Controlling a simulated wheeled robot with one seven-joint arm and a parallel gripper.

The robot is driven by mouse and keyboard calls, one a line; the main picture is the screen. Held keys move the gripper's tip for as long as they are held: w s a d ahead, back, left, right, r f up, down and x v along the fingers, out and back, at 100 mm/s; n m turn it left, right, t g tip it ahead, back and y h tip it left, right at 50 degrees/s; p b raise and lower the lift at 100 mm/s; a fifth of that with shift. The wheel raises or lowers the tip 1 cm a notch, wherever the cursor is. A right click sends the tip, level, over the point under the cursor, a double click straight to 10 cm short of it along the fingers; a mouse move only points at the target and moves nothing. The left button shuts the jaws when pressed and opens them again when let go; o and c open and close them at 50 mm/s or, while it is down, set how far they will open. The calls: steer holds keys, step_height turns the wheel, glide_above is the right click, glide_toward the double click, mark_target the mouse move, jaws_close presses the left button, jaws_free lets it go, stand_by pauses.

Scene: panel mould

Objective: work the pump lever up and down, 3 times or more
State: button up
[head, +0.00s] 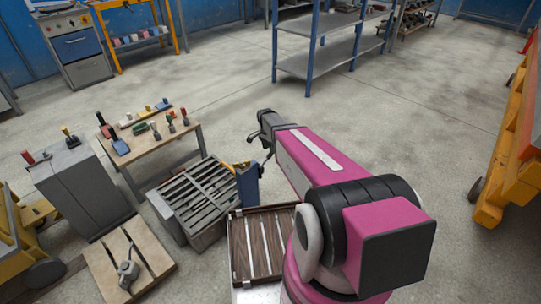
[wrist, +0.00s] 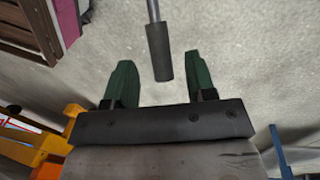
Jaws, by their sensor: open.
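A pump lever, a thin grey rod with a thick dark grip (wrist: 159,52), comes down from the top edge of the wrist view. Its grip shows between the two green fingers of my gripper (wrist: 158,68), with gaps on both sides. The grip's end is short of the dark palm bar. The fingers are open and hold nothing. In the head view my gripper (head: 260,138) is at the far end of the pink arm, above the floor near a blue and yellow item (head: 247,183). The lever and its pump body cannot be made out surely there.
A slatted grey box (head: 200,198) and a dark wooden crate (head: 238,250) stand below the arm. A small table (head: 187,137) with coloured tools, a grey cabinet (head: 78,185) and a board with a grey device (head: 128,270) are left. Open floor lies beyond.

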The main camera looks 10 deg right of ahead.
mark_target(268, 158)
steer(key=shift+s+d+f, duration=0.1)
steer(key=shift+s+f, duration=0.05)
steer(key=shift+f, duration=0.95)
steer(key=shift+s+d+f, duration=0.1)
steer(key=shift+s+f, duration=0.05)
steer(key=shift+f, duration=0.95)
jaws_close()
